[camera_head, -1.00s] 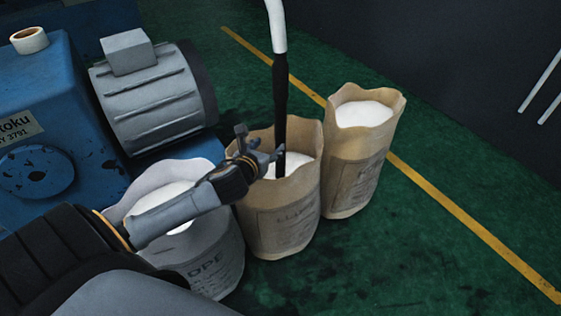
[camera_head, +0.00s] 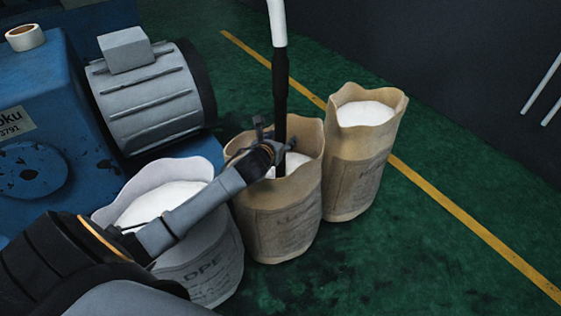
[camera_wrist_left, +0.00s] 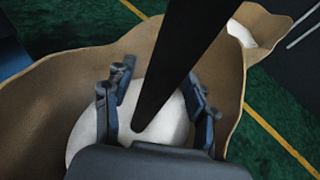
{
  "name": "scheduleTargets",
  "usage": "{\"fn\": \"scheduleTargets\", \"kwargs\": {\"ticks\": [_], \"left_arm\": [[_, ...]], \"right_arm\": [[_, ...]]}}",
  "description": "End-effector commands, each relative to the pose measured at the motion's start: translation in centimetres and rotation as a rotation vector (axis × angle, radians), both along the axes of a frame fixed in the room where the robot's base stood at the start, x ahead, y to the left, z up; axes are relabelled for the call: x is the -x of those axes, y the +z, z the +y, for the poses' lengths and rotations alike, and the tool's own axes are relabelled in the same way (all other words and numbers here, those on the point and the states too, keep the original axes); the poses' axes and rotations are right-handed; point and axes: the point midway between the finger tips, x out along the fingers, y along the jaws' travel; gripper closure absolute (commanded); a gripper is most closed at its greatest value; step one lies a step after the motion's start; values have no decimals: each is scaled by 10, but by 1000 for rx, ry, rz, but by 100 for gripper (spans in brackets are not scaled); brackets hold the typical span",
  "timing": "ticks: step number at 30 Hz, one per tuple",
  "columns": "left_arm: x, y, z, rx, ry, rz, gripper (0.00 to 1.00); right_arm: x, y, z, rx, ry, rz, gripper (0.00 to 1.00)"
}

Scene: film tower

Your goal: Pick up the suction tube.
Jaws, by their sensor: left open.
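The suction tube (camera_head: 280,85) is a black tube with a white upper part. It stands nearly upright with its lower end in the middle brown bag (camera_head: 283,215) of white material. My left gripper (camera_head: 272,142) is open at the tube, over the bag's mouth. In the left wrist view the tube (camera_wrist_left: 180,60) runs between the spread fingers of the gripper (camera_wrist_left: 160,110), and its tip shows near the white material. I cannot tell whether a finger touches it. My right gripper is not in view.
A white bag (camera_head: 205,262) stands under my left arm, and another brown bag (camera_head: 355,180) stands to the right. A blue machine (camera_head: 60,110) with a grey motor (camera_head: 150,95) is at the left. Green floor with a yellow line (camera_head: 440,205) is clear at the right.

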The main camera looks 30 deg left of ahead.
Motion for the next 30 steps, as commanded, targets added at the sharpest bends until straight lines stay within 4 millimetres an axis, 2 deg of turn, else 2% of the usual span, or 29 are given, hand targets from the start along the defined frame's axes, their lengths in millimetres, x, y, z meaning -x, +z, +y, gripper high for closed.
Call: {"fn": "scheduleTargets", "kwargs": {"ticks": [4,12,25,30], "left_arm": [[0,1,0,0,0,0,44],[0,0,0,0,0,0,99],[0,4,0,-1,-1,-6,100],[-1,16,0,-2,-1,-7,100]], "right_arm": [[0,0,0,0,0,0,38],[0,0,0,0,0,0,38],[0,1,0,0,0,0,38],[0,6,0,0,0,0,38]]}}
